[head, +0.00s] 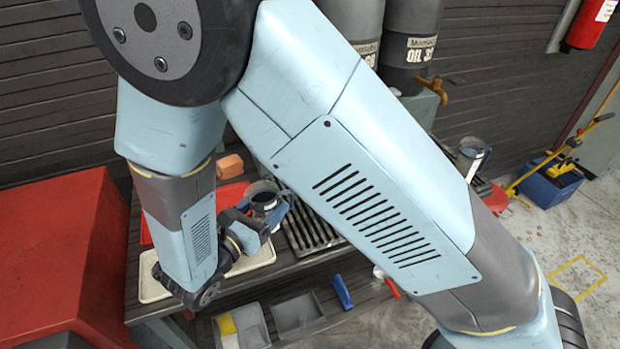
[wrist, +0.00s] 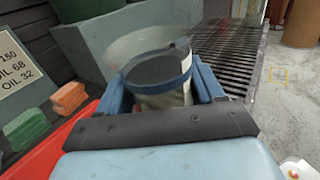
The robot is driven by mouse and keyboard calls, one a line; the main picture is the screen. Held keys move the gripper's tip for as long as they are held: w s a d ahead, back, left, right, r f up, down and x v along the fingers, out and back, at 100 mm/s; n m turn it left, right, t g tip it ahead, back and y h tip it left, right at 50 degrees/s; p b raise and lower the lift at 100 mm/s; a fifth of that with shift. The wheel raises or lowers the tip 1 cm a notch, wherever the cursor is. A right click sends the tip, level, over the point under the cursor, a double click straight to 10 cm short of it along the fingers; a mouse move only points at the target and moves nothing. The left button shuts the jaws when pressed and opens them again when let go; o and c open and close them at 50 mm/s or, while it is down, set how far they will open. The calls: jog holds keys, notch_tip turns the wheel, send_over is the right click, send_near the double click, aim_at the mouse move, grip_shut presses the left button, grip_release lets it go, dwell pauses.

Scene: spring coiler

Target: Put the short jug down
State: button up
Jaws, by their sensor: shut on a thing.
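My gripper (head: 258,222) is shut on a small jug (head: 264,201) with a pale body, dark top and blue band. In the wrist view the jug (wrist: 164,78) sits between the two blue fingers, which clasp it from both sides. The jug looks roughly upright, over the bench between the red tray (head: 232,193) and the slotted rack (head: 306,236). I cannot tell whether its base touches anything; the fingers and wrist hide it. A second jug-like metal vessel (head: 471,157) stands at the right end of the bench.
A cream tray (head: 151,287) lies below my wrist. An orange block (wrist: 68,97) and a green block (wrist: 27,126) lie by the red tray. Oil drums (head: 408,45) stand behind.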

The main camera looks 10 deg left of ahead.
jog(key=x, duration=1.6)
jog(key=shift+w+d, duration=0.1)
jog(key=shift+w, duration=0.15)
jog(key=f, duration=0.3)
jog(key=shift+w+d, duration=0.15)
jog(key=shift+w, duration=0.25)
jog(key=shift+f, duration=0.2)
jog(key=shift+f, duration=0.1)
jog(key=o, duration=1.3)
jog(key=shift+c, duration=0.2)
jog(key=shift+s, duration=0.25)
jog(key=v, duration=1.1)
jog(key=shift+s, duration=0.25)
